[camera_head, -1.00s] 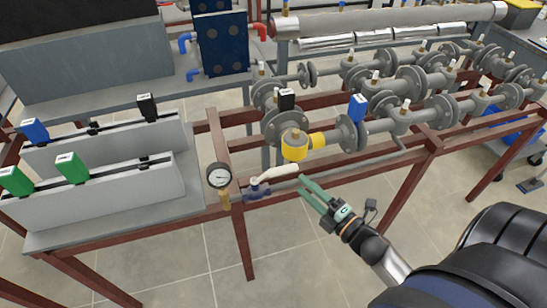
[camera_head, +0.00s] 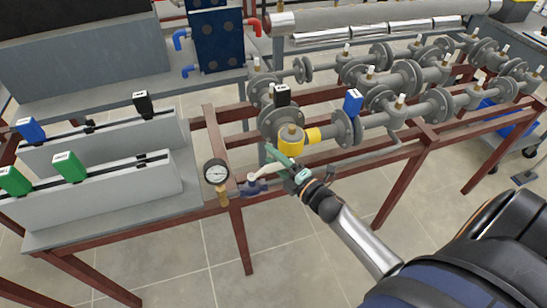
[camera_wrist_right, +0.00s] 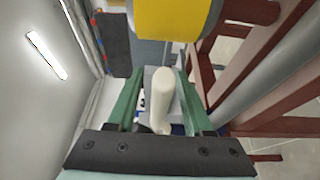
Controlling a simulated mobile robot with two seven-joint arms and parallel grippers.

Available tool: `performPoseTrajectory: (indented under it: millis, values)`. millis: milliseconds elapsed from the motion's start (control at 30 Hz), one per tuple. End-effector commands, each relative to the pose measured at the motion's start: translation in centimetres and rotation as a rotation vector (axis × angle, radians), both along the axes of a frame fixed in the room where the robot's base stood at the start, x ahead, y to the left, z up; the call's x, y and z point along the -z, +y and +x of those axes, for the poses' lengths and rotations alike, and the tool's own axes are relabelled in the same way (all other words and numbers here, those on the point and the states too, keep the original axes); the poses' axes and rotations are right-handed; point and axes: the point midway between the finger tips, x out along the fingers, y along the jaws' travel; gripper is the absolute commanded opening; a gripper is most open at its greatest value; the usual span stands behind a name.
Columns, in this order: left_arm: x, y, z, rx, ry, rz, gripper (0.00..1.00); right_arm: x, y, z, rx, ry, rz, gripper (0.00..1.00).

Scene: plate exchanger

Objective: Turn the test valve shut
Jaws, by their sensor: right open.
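The test valve (camera_head: 253,187) has a small blue body beside the round gauge, at the front of the red frame. Its white lever (camera_head: 260,173) points up and right; its far part is covered by my right gripper (camera_head: 272,160). The green fingers of this gripper are open, reaching in from the right. In the right wrist view the white lever (camera_wrist_right: 161,105) lies between the two open fingers (camera_wrist_right: 160,82), with a gap on at least the left side. I cannot tell whether a finger touches it. My left gripper is not in view.
The pressure gauge (camera_head: 216,172) stands just left of the valve. A yellow fitting (camera_head: 291,141) sits close behind my right gripper, also above it in the wrist view (camera_wrist_right: 170,15). Flanged pipes (camera_head: 430,103) run back right. Open floor lies in front.

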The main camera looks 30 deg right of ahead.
Motion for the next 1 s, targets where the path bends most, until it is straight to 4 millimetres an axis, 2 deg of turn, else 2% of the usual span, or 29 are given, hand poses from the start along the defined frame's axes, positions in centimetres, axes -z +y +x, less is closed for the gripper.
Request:
performPoseTrajectory:
  millis: [100, 533, 1000]
  values:
    - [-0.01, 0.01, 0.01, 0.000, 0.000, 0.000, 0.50, 0.02, 0.02, -0.02, 0.000, 0.000, 0.000, 0.49]
    - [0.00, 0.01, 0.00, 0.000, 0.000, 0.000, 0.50, 0.02, 0.01, -0.05, 0.000, 0.000, 0.001, 0.01]
    - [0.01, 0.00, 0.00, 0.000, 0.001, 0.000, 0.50, 0.02, 0.01, -0.06, 0.000, 0.000, 0.000, 0.00]
